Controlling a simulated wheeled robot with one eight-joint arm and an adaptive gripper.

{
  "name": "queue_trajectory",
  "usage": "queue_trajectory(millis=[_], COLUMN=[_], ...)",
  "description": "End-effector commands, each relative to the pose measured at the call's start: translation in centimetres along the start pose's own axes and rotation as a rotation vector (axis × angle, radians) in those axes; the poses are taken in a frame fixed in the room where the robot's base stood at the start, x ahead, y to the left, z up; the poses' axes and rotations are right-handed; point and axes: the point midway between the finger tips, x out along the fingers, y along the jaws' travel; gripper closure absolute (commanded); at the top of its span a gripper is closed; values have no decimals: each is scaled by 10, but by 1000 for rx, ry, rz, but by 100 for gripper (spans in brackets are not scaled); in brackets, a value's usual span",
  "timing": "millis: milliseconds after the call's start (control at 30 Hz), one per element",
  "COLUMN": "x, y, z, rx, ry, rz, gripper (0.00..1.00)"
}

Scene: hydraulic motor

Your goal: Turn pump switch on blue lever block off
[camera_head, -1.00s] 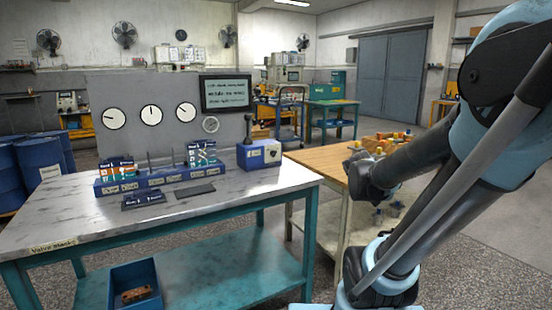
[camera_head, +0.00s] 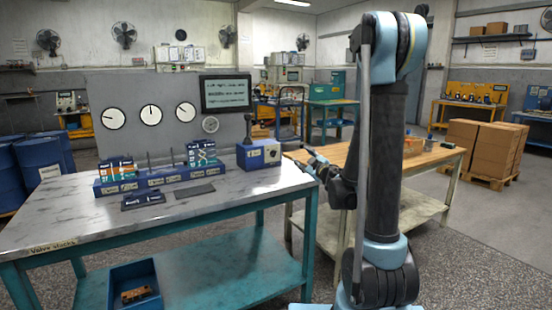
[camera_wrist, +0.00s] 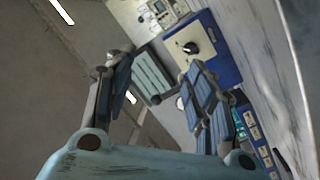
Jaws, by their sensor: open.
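The blue lever block (camera_head: 260,153) stands at the right end of the marble-topped table, with an upright black lever (camera_head: 248,126) on it. It also shows, turned on its side, in the wrist view (camera_wrist: 222,61). There, a black knob-like switch (camera_wrist: 190,47) sits on its pale face; its setting is too small to tell. My gripper (camera_head: 308,156) is open and empty, just right of the block in the head view. Its two fingers (camera_wrist: 163,86) are spread apart in the wrist view.
The valve stacks (camera_head: 117,172) and their blue base (camera_head: 160,178) stand left of the block on the marble table (camera_head: 90,220). Gauges and a dark screen (camera_head: 226,93) are behind. A wooden table (camera_head: 430,157) is to the right. A blue bin (camera_head: 135,282) sits on the lower shelf.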

Motion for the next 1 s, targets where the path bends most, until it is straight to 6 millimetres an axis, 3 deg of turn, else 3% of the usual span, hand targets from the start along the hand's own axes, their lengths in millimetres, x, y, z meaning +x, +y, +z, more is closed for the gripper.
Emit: queue_trajectory(millis=[100,200,467,1000], x=[7,9,23,115], y=[-27,-41,-51,-63], z=[-1,-1,-2,-10], rx=[-30,-43,-50,-51], ry=[45,66,78,77], rz=[-76,-116,-141,-140], gripper=[50,50,50,50])
